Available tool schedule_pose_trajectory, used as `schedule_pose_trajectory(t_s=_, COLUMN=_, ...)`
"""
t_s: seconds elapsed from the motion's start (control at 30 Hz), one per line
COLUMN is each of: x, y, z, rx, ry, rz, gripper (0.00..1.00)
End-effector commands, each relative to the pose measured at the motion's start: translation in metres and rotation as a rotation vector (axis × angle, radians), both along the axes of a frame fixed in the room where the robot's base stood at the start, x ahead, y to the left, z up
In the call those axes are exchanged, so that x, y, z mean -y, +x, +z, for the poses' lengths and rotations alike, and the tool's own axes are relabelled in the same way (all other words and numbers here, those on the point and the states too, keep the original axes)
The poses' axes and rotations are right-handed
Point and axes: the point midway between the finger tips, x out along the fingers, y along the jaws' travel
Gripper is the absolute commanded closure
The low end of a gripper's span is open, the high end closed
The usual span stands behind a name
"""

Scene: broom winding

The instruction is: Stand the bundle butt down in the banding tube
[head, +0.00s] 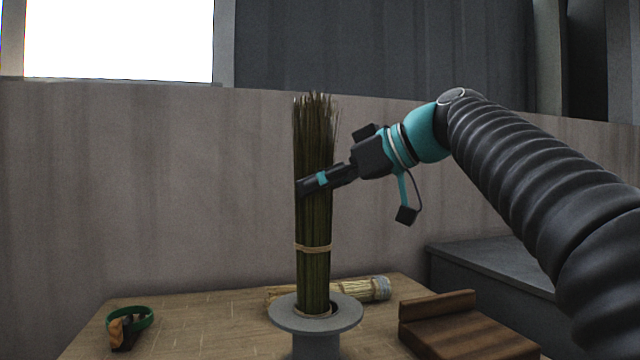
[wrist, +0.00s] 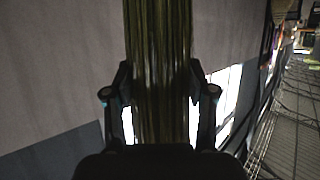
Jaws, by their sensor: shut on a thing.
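The bundle (head: 314,222) is a tall sheaf of green-brown stalks with a tan band (head: 314,248) around its lower half. It stands upright, with its lower end inside the opening of the grey flanged banding tube (head: 284,311). The rim hides the lower end, so I cannot tell how deep it sits. My gripper (head: 308,185) is shut on the bundle above the band, coming from the right. In the wrist view, the bundle (wrist: 158,70) runs between the two fingers of my gripper (wrist: 158,95).
The tube stands at the wooden table (head: 190,320). A pale bundle with a grey end (head: 375,289) lies behind it. A wooden block (head: 465,335) with a raised back is at the right. A green strap coil with an orange part (head: 130,325) lies at the left. A wall rises behind.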

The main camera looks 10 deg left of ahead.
Motion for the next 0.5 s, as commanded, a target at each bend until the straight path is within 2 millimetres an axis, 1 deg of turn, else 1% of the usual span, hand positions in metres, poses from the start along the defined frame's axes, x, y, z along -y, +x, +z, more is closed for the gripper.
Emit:
schedule_pose_trajectory(t_s=0.03, x=0.0001, y=-0.0001, z=0.0003, rx=0.0, ry=0.0, rz=0.0, gripper=0.69)
schedule_pose_trajectory(t_s=0.07, x=0.0001, y=-0.0001, z=0.0003, rx=0.0, ry=0.0, rz=0.0, gripper=0.42)
schedule_pose_trajectory(t_s=0.1, x=0.0, y=0.0, z=0.0002, rx=0.0, ry=0.0, rz=0.0, gripper=0.32)
schedule_pose_trajectory(t_s=0.17, x=0.0001, y=0.0, z=0.0003, rx=0.0, ry=0.0, rz=0.0, gripper=0.17)
schedule_pose_trajectory(t_s=0.2, x=0.0001, y=0.0, z=0.0003, rx=0.0, ry=0.0, rz=0.0, gripper=0.15)
schedule_pose_trajectory(t_s=0.5, x=0.0009, y=0.0, z=0.0003, rx=0.0, ry=0.0, rz=0.0, gripper=0.15)
